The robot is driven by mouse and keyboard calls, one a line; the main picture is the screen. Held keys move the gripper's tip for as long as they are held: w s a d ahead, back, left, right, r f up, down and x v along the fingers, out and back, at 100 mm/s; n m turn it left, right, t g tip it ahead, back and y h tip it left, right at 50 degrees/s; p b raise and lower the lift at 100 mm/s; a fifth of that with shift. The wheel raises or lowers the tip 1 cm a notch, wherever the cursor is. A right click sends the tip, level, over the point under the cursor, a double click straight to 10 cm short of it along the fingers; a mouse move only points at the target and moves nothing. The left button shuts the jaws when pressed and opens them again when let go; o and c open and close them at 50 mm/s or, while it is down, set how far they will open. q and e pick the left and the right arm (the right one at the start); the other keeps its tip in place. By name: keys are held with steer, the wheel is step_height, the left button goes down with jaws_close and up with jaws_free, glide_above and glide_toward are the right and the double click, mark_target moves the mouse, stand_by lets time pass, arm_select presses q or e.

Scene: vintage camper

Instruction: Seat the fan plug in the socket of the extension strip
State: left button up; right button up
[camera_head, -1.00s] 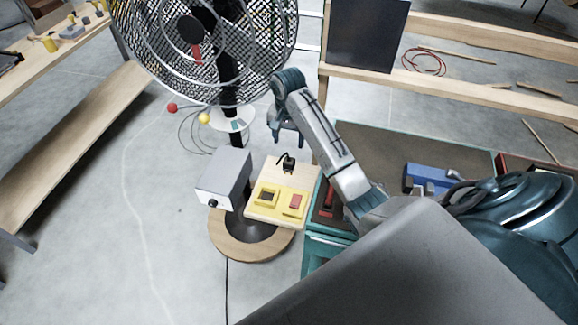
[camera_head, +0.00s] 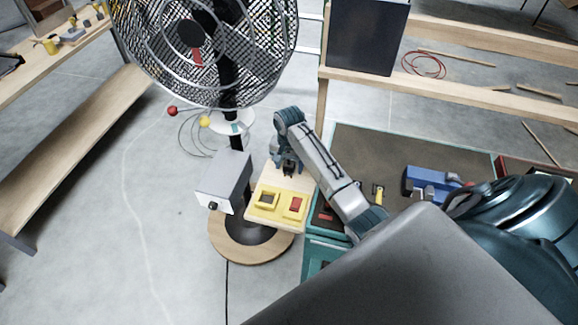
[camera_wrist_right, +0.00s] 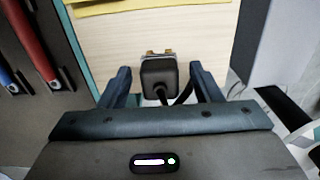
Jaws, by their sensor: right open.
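The fan plug (camera_wrist_right: 158,78) is a black block with two brass prongs, lying on a pale wooden board. Its prongs point to the top of the right wrist view, towards the yellow extension strip (camera_wrist_right: 105,7). In the head view the strip (camera_head: 281,204) has a dark socket (camera_head: 267,199) and a red switch (camera_head: 295,205). The plug is mostly hidden there by my right gripper (camera_head: 286,167). In the wrist view, my right gripper's open fingers (camera_wrist_right: 160,72) stand on either side of the plug, with gaps at both sides. A black cord leaves the plug's back. My left gripper is out of view.
The big caged fan (camera_head: 205,50) rises behind the board, on a round wooden base (camera_head: 225,247). A grey box (camera_head: 221,181) stands left of the board. A teal-edged bench with a blue tool (camera_head: 425,182) is at the right.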

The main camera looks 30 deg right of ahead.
steer(key=c, duration=1.1)
